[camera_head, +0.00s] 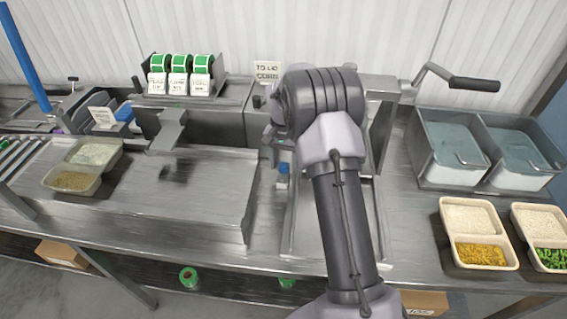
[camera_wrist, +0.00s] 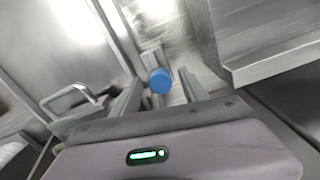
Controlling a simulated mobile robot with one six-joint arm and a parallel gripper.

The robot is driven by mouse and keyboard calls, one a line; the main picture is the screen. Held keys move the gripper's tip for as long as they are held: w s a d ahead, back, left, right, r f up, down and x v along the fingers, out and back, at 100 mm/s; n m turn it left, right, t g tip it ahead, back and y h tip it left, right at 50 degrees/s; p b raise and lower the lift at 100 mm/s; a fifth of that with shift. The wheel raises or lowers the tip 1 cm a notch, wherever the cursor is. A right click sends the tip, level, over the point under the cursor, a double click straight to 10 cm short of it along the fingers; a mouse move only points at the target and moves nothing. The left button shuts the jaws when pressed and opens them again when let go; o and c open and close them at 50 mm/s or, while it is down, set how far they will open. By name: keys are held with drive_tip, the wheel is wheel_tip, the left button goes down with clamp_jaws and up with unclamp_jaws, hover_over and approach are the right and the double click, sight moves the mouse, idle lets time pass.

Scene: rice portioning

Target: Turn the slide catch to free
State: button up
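A blue round knob (camera_wrist: 159,80), which looks like the slide catch, shows between my gripper's fingers in the wrist view. In the head view a small blue cap (camera_head: 284,168) shows just left of my arm, over the metal tray. My gripper (camera_wrist: 160,88) is open, with one finger on each side of the knob and a gap visible at both sides. I cannot tell how far the knob lies beyond the fingertips, or which way the catch is turned. In the head view my arm hides most of the gripper and the mechanism behind it.
A crank handle (camera_head: 474,84) sticks out at the upper right. Label rolls (camera_head: 179,63) stand at the back.

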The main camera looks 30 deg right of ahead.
sight(283, 165)
wheel_tip(283, 165, up, 18)
drive_tip(key=p, duration=0.5)
drive_tip(key=shift+f, duration=0.25)
